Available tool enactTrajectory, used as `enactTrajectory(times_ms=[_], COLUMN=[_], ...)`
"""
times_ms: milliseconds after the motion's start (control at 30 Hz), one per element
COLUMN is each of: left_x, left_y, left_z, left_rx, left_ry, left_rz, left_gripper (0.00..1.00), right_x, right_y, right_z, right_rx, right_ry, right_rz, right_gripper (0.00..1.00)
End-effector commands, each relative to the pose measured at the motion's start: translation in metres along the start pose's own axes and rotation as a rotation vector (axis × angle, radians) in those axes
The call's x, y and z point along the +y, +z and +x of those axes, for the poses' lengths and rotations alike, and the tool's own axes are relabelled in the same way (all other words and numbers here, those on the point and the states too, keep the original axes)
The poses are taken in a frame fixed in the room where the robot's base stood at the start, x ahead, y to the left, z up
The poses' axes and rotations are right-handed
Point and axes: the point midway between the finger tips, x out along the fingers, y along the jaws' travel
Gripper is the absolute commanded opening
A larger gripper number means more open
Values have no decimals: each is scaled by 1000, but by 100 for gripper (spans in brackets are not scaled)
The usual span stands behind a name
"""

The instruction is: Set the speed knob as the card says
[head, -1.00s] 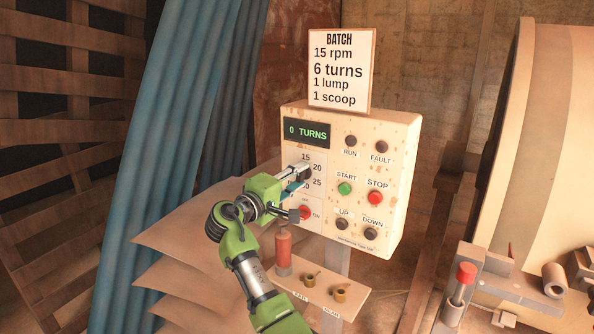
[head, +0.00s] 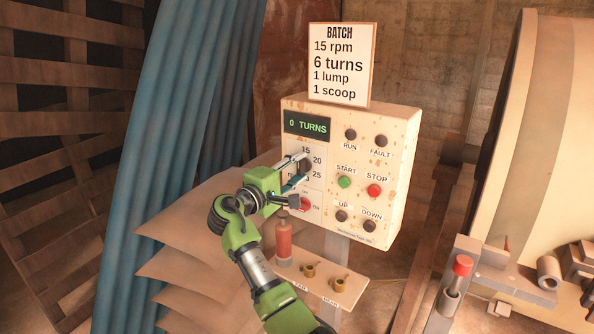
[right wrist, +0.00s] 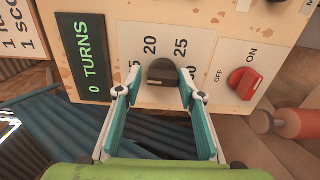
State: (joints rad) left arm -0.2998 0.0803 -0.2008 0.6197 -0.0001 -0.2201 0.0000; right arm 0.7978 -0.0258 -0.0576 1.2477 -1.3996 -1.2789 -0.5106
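The batch card (head: 340,64) above the control panel reads 15 rpm, 6 turns, 1 lump, 1 scoop. The dark speed knob (right wrist: 162,73) sits on a white dial plate; 20 and 25 show beside it, and 15 is partly covered by a finger. The knob also shows in the head view (head: 305,167), partly hidden. My right gripper (right wrist: 161,82) is open, its two fingers on either side of the knob, with small gaps visible. It also shows at the panel in the head view (head: 298,171). Which number the knob points to is unclear. My left gripper is out of view.
The display (head: 307,126) reads 0 TURNS. A red on/off switch (right wrist: 244,83) lies close to the dial. The green START button (head: 344,182) and red STOP button (head: 374,191) are to the right. A small shelf (head: 318,285) with two scoops sits below the panel.

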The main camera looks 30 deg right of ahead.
Motion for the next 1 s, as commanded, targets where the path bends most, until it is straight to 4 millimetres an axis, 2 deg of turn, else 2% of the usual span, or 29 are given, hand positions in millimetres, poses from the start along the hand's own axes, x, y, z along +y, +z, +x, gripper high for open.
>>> enactTrajectory(times_ms=[333,467,567,800,1000], left_x=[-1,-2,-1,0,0], left_y=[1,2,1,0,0], left_z=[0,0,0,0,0], left_rx=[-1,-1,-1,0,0], left_ry=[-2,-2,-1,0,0], left_rz=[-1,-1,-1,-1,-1], left_gripper=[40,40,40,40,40], right_x=[-2,-3,-3,-2,-2], right_y=[0,0,-1,-1,-1], right_z=[-1,-9,-24,-76,-108], right_rx=[-2,-1,1,0,0], right_ry=[-5,-7,-7,-7,-5], right_rz=[1,1,2,1,1], right_gripper=[46,46,46,46,46])
